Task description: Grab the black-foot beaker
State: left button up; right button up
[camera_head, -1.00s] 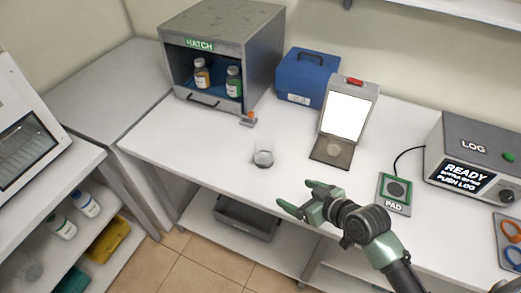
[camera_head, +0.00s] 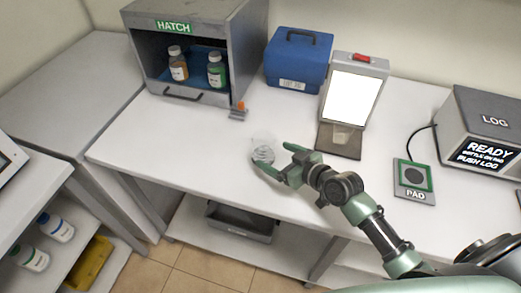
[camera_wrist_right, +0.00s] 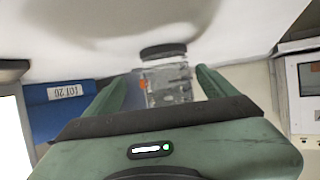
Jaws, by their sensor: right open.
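The clear glass beaker (camera_head: 263,153) stands on the white bench, left of the lit panel. In the right wrist view the beaker (camera_wrist_right: 166,80) appears upside down, with its black foot (camera_wrist_right: 163,51) at the top. My right gripper (camera_head: 272,157) is open, its fingers reaching to either side of the beaker. In the right wrist view the beaker shows between the two fingers, with a visible gap at least on the right. My left gripper is not in view.
A hatch box (camera_head: 193,22) with two bottles stands behind left. A blue case (camera_head: 297,62), a lit panel stand (camera_head: 352,97), a pad (camera_head: 414,181) and a log device (camera_head: 484,118) stand along the bench. The bench left of the beaker is clear.

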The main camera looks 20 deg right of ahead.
jog(key=shift+w+a+f+p, duration=0.1)
jog(key=shift+w+a+p, duration=0.2)
jog(key=shift+w+a, duration=0.15)
jog(key=p+x, duration=0.1)
jog(key=x, duration=0.3)
jog(key=shift+w+a+f, duration=0.1)
jog(key=shift+a+f, duration=0.15)
jog(key=shift+a, duration=0.05)
jog(key=c, duration=1.6)
jog(key=shift+r, duration=0.15)
